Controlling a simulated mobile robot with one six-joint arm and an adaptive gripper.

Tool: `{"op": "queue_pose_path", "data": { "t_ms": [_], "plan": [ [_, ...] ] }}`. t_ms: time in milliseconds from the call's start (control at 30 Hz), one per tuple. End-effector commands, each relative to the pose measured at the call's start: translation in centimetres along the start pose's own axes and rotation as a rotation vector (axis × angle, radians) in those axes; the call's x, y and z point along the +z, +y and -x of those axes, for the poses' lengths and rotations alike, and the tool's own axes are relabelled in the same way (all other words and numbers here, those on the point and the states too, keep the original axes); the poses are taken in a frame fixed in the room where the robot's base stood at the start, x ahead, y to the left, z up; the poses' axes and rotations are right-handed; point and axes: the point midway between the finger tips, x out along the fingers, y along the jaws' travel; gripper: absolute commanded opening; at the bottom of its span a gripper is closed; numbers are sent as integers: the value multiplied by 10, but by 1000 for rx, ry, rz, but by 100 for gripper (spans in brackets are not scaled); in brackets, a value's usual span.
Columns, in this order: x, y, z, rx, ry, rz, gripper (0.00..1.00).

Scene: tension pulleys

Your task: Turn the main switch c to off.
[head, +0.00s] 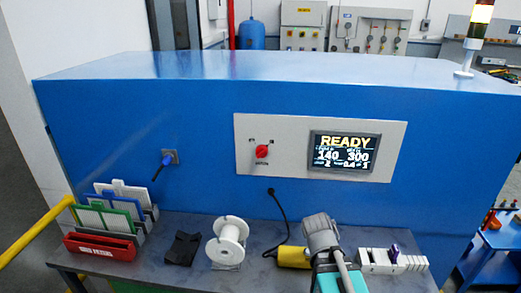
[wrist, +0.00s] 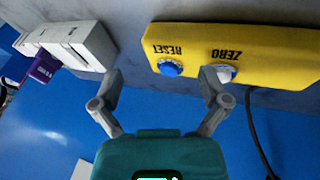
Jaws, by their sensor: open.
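A red rotary switch (head: 262,151) sits on the left part of a grey panel (head: 220,0) on the blue cabinet's front; its small labels are too blurred to read. I cannot tell from any lettering which is main switch c. My gripper (wrist: 162,76) is open and empty in the wrist view, over the bench near the yellow box. In the head view my arm's end hides its fingers; it is below and right of the red switch, apart from both switches.
The display (head: 345,150) reads READY. On the bench stand a file rack (head: 105,215), a white spool (head: 228,240), a yellow RESET/ZERO box (wrist: 235,50) with a black cable, and a white block (head: 375,262) with a purple part. Space before the cabinet front is clear above them.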

Motion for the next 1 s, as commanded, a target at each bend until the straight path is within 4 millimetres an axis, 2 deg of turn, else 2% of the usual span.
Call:
{"op": "queue_pose_path", "data": {
  "t_ms": [33, 267, 500, 633, 800, 900, 1000],
  "plan": [
    [-11, -4, 13, 35, 60, -14, 95],
    [-60, -24, 65, 153, 393, -89, 95],
    [-102, -67, 141, 144, 763, -116, 95],
    [-115, -99, 188, 87, 954, -104, 95],
    [-120, -140, 241, -13, 1146, -69, 95],
    [-119, -159, 262, -64, 1219, -48, 95],
    [-117, -171, 276, -98, 1262, -32, 95]
  ]
}}
